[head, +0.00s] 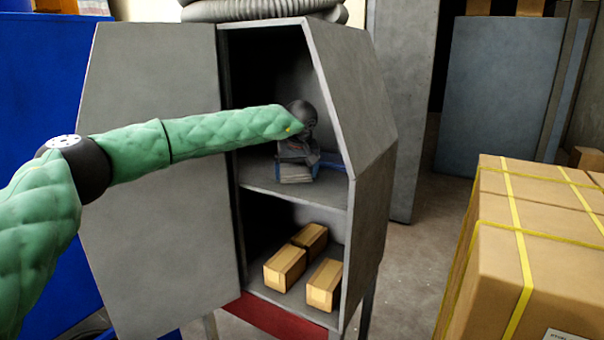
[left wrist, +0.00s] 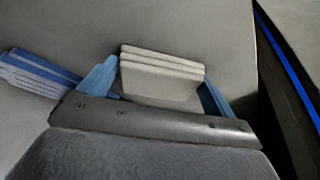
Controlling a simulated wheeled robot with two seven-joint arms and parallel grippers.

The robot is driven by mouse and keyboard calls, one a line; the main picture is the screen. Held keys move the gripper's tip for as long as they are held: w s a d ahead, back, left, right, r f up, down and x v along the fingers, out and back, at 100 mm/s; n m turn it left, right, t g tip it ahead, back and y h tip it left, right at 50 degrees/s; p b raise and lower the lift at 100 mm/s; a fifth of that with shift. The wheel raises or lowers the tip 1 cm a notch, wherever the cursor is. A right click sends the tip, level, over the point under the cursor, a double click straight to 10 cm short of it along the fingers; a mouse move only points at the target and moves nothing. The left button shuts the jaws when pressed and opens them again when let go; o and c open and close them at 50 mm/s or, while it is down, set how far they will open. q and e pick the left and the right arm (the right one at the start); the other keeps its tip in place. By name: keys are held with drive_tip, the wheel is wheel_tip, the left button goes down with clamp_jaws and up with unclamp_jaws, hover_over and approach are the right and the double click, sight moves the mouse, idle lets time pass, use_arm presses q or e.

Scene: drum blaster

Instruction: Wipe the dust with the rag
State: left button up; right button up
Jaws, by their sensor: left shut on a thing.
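My left gripper (head: 297,152) reaches into the upper compartment of the open grey cabinet (head: 372,110), close above its shelf. In the left wrist view a pale, layered, folded rag (left wrist: 160,78) lies between its two blue fingers, and the gripper is shut on it. A second folded stack, blue and white (left wrist: 38,74), lies to the left on the shelf. In the head view a small blue-grey folded stack (head: 297,174) shows just below the gripper; the dark wrist hides part of it. I cannot make out any dust. My right gripper is not in view.
The cabinet door (head: 160,170) stands open at the left. The lower compartment holds three small cardboard boxes (head: 284,268). A large cardboard box (head: 545,255) with yellow straps stands at the right. Grey coiled hose (head: 260,10) lies on the cabinet top.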

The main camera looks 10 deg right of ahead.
sight(285, 170)
use_arm(q)
drive_tip(key=shift+w+a+f, duration=0.1)
drive_tip(key=shift+w+a, duration=0.5)
drive_tip(key=shift+a, duration=0.2)
drive_tip(key=shift+w+a, duration=0.55)
drive_tip(key=shift+a, duration=0.25)
drive_tip(key=shift+w+a+p, duration=0.15)
drive_tip(key=shift+w+a, duration=0.4)
drive_tip(key=shift+a, duration=0.2)
drive_tip(key=shift+w+a+p, duration=0.15)
drive_tip(key=shift+w+a, duration=0.35)
drive_tip(key=shift+a, duration=0.25)
drive_tip(key=shift+r+p, duration=1.3)
drive_tip(key=shift+r, duration=1.8)
drive_tip(key=shift+r+p, duration=0.75)
drive_tip(key=shift+r, duration=0.75)
